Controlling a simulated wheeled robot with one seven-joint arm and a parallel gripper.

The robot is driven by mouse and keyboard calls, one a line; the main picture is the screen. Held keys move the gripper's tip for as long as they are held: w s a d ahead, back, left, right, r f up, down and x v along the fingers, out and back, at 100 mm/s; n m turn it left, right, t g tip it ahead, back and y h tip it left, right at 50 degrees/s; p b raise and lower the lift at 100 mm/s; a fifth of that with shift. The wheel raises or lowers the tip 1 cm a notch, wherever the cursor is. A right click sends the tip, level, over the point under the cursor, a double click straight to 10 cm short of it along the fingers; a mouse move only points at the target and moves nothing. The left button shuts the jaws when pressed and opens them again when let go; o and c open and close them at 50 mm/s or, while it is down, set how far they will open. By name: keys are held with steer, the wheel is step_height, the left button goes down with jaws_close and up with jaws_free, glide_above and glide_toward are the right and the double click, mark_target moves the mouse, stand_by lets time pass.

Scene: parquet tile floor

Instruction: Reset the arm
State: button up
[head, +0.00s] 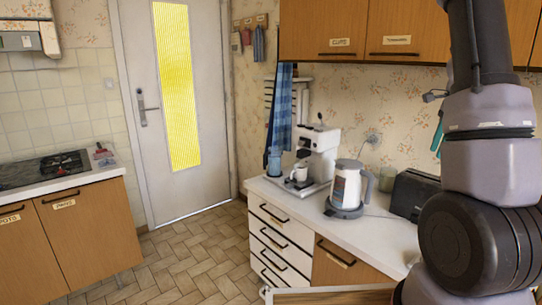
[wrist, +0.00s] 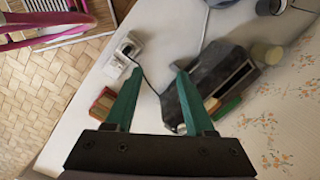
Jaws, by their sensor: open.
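My arm fills the right side of the head view, in front of the counter. My gripper (wrist: 157,88) shows in the wrist view with two green fingers spread wide apart and nothing between them. It is above the white counter (wrist: 150,60), with the counter surface visible below the gap. A dark toaster (wrist: 216,75) lies beneath and beside the right finger in the wrist view.
The counter in the head view (head: 375,230) bears a kettle (head: 346,187), a coffee machine (head: 318,150) and the toaster (head: 412,193). Wall cupboards (head: 350,30) hang above. A stove (head: 42,170) is at left. The parquet floor (head: 185,262) between counters is clear.

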steer(key=s+a+r+n+t+y, duration=0.1)
steer(key=s+a+r+n, duration=0.3)
steer(key=a, duration=0.3)
steer(key=s+a+r+n+t, duration=0.25)
steer(key=a+r+n, duration=0.2)
steer(key=a, duration=0.25)
steer(key=s+a+r+n+t+y, duration=0.1)
steer(key=s+a+r+n, duration=0.25)
steer(key=a+r, duration=0.3)
steer(key=s+a+n+t+h, duration=0.1)
steer(key=s+a+n, duration=0.4)
steer(key=s+a, duration=0.2)
steer(key=shift+s+r+t, duration=0.35)
steer(key=shift+s+r, duration=0.05)
steer(key=shift+s, duration=0.25)
steer(key=shift+d, duration=0.15)
